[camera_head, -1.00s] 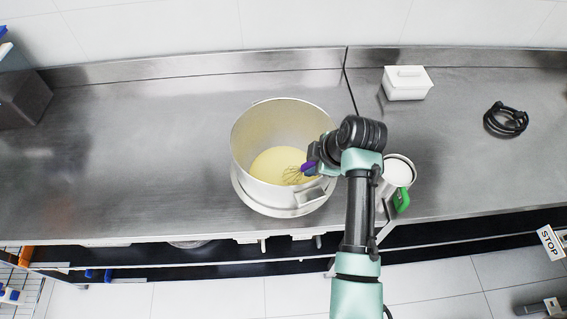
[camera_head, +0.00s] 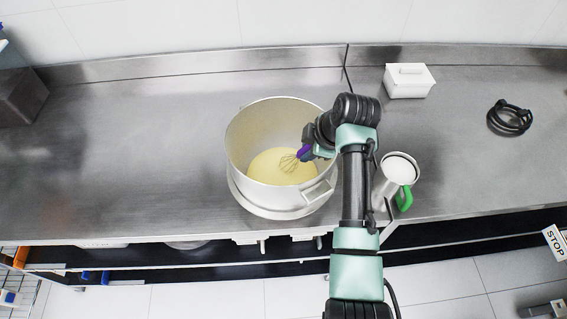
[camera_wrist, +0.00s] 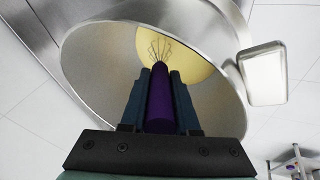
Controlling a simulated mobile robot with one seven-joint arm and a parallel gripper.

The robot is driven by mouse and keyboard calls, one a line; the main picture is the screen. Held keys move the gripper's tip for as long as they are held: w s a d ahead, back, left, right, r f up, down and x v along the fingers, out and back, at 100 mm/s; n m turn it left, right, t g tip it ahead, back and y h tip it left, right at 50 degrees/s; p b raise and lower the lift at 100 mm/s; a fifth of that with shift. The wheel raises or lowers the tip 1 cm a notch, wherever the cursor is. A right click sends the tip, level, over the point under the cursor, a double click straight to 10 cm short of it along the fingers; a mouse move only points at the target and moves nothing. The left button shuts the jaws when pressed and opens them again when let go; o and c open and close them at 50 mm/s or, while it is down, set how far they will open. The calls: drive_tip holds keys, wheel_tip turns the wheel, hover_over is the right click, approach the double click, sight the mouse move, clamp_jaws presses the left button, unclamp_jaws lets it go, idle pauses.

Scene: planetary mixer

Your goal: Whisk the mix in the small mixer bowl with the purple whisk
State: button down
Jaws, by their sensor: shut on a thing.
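The small mixer bowl (camera_head: 238,150) is a metal bowl with a side handle, standing on the steel counter. Pale yellow mix (camera_head: 268,172) lies in its bottom. My gripper (camera_head: 311,150) reaches over the bowl's right rim and is shut on the purple handle of the whisk (camera_head: 291,162). The whisk is tilted, its wire end pointing down and left at the mix. In the wrist view the purple whisk (camera_wrist: 161,98) stands between both fingers, its wires in front of the yellow mix (camera_wrist: 198,58). I cannot tell how deep the wires sit.
A metal jug with a green handle (camera_head: 404,198) and white contents stands right of my arm. A white lidded box (camera_head: 408,82) and a black coiled thing (camera_head: 510,118) are farther right. The counter (camera_head: 130,140) left of the bowl is clear.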

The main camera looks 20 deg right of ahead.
wheel_tip(320, 180, up, 8)
drive_tip(key=p, duration=0.6)
drive_tip(key=shift+r, duration=0.1)
idle(0.3)
wheel_tip(320, 180, up, 8)
drive_tip(key=p, duration=0.6)
drive_tip(key=shift+p, duration=0.35)
